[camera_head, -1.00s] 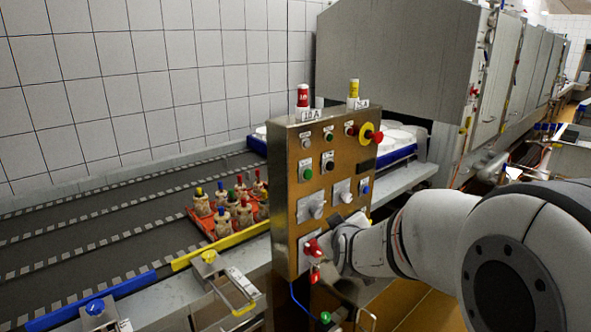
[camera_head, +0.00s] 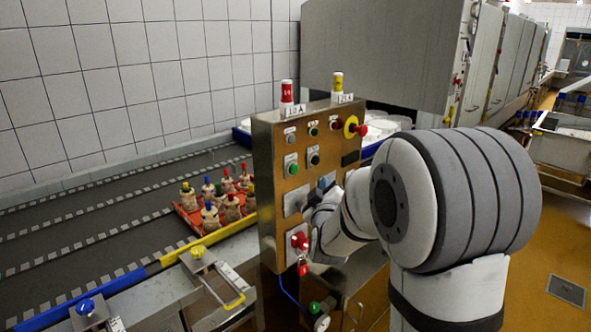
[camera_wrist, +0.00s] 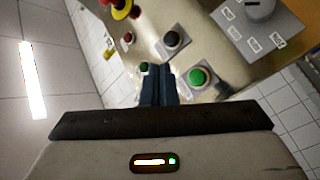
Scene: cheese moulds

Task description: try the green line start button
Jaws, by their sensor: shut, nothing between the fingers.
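The steel control panel (camera_head: 268,190) stands in the middle of the head view. Its larger green button (camera_head: 292,169) is on the left of the face, beside a black button (camera_head: 314,160); a small green button or lamp (camera_head: 313,131) is above. In the wrist view the larger green button (camera_wrist: 199,77) lies just right of my fingertips, the small green one (camera_wrist: 143,67) just left, and the black button (camera_wrist: 172,40) beyond. My gripper (camera_wrist: 158,72) is shut and empty, its blue fingers pointing at the panel; it also shows in the head view (camera_head: 326,182). Contact cannot be told.
A red-and-yellow emergency stop (camera_head: 352,127) sticks out at the panel's upper right. A red switch (camera_head: 299,240) with a hanging tag is low on the face. A conveyor (camera_head: 100,215) with an orange tray (camera_head: 186,219) of several coloured-topped items runs at left.

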